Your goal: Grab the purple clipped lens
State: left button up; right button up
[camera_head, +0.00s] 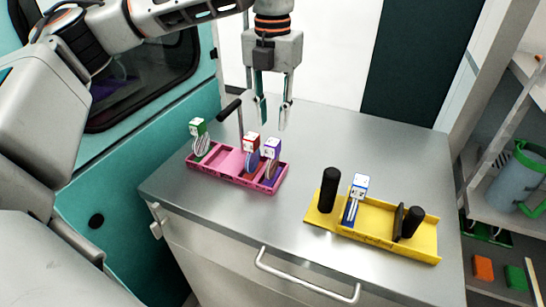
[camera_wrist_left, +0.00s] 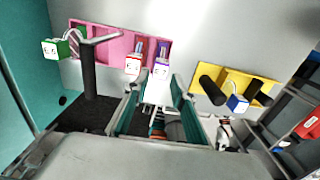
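The purple clipped lens (camera_head: 271,150) stands upright in the right end of the pink tray (camera_head: 229,158), its white-faced purple clip on top. It also shows in the wrist view (camera_wrist_left: 161,71), ahead of the fingers. A red clipped lens (camera_head: 251,143) stands close to its left, and a green clipped lens (camera_head: 199,129) is at the tray's left end. My left gripper (camera_head: 273,118) points down with its fingers apart and empty, above and behind the pink tray. In the wrist view its fingers (camera_wrist_left: 154,92) also stand apart. My right gripper is not in view.
A yellow tray (camera_head: 385,244) at right holds a blue clipped piece (camera_head: 357,190) and black posts. A dark rod with a handle (camera_head: 229,108) rises behind the pink tray, left of my gripper. The counter (camera_head: 325,145) is clear between the trays. Shelves stand at far right.

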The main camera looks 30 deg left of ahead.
aim_at(272, 142)
pick_arm(q)
jog(key=shift+s+f, duration=0.15)
jog(key=shift+f, duration=1.2)
jog(key=f, duration=0.2)
jog(key=f+p, duration=0.1)
jog(key=f, duration=0.1)
jog(key=shift+s+d, duration=0.15)
jog(key=shift+s, duration=0.05)
jog(key=shift+f, duration=0.5)
grip_shut()
